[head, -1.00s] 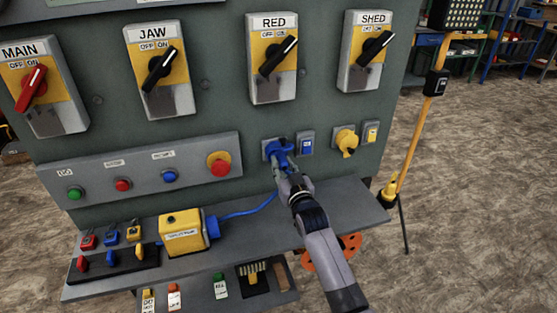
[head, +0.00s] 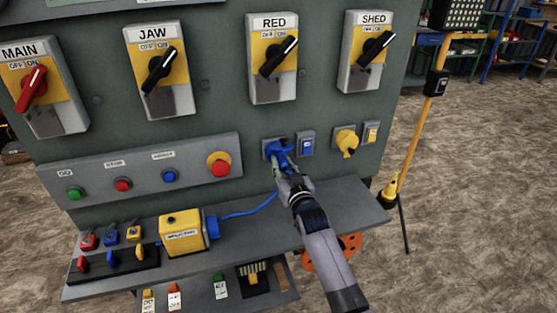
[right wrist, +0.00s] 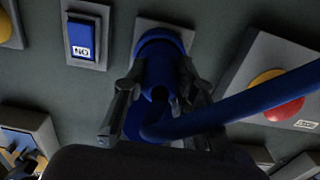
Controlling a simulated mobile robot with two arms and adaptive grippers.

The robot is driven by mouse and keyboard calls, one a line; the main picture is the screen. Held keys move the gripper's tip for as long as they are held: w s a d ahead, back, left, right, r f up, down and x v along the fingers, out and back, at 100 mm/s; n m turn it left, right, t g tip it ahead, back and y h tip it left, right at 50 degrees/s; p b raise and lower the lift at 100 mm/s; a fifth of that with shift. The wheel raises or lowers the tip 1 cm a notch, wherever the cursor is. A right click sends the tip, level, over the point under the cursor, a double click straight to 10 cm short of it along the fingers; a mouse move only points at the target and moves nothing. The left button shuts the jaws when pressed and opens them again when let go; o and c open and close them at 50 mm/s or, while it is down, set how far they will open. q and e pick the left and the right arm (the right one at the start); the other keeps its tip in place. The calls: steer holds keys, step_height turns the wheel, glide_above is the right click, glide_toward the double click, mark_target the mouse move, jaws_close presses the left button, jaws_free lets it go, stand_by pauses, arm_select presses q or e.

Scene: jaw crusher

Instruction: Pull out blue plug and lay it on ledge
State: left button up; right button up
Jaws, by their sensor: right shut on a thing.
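The blue plug (head: 276,149) sits at its socket on the green panel, below the RED switch. It also shows in the right wrist view (right wrist: 158,80), against the socket plate, with its blue cable bending away to the right. My right gripper (head: 285,166) is shut on the blue plug; its fingers (right wrist: 157,100) lie on both sides of the plug body. The grey ledge (head: 325,209) runs below the panel. The cable (head: 250,210) leads to a yellow box (head: 184,234) on the ledge. My left gripper is not in view.
A yellow plug (head: 346,141) is to the right of the blue one. Padlocks and a black rack (head: 110,266) fill the ledge's left end. A yellow pole (head: 411,145) stands at right.

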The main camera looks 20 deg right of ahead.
mark_target(285, 169)
steer(key=shift+s, duration=0.1)
steer(key=shift+s+r+p, duration=0.1)
steer(key=shift+s+p, duration=1.25)
steer(key=shift+s, duration=0.35)
steer(key=shift+s+d+p, duration=0.1)
steer(key=shift+s+p, duration=0.45)
steer(key=shift+s, duration=0.3)
steer(key=shift+s, duration=0.1)
